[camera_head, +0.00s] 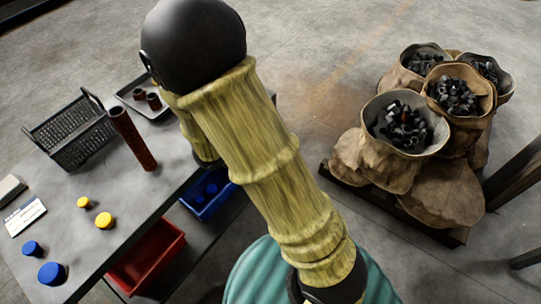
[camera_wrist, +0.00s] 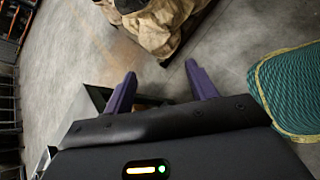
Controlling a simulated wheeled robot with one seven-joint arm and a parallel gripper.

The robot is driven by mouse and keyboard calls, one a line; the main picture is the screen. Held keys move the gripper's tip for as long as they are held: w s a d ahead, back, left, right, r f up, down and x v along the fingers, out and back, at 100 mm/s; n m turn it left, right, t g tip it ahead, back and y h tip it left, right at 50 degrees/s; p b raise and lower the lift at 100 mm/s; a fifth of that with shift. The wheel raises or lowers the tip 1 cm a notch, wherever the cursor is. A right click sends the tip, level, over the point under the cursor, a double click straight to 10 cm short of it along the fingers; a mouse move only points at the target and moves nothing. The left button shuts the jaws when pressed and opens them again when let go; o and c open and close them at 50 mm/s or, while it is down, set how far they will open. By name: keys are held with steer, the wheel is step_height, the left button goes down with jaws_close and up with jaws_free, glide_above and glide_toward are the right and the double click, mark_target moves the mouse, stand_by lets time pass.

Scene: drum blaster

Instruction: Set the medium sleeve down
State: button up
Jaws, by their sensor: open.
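My gripper (camera_wrist: 162,82) shows in the wrist view with its two purple fingers spread apart and nothing between them. In the head view my gripper is hidden behind my arm. A tall rust-brown sleeve (camera_head: 132,138) stands on the grey table (camera_head: 95,180), slightly tilted in the picture. Two short rust-brown sleeves, one at the left (camera_head: 139,94) and one at the right (camera_head: 154,101), sit in a grey tray (camera_head: 130,90) at the table's back. I cannot tell which of these is the medium sleeve.
A black mesh basket (camera_head: 70,132) stands on the table, with yellow caps (camera_head: 104,220) and blue caps (camera_head: 52,273) nearer the front. A red bin (camera_head: 147,258) and a blue bin (camera_head: 207,197) sit below. Sacks (camera_head: 390,165) of dark parts stand on the right.

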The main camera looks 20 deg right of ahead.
steer(key=s+a+m+g+y, duration=0.2)
steer(key=s+m+g+y, duration=0.1)
steer(key=s+m+y, duration=0.5)
steer(key=w+a+r+m+t+y, duration=0.1)
steer(key=w+r+m+t+y, duration=0.1)
steer(key=m, duration=0.5)
step_height(320, 180, up, 2)
steer(key=shift+w+a+r+m+t+y, duration=0.2)
steer(key=shift+w+r+m+t+y, duration=0.1)
steer(key=shift+w+t, duration=0.5)
steer(key=shift+w, duration=0.1)
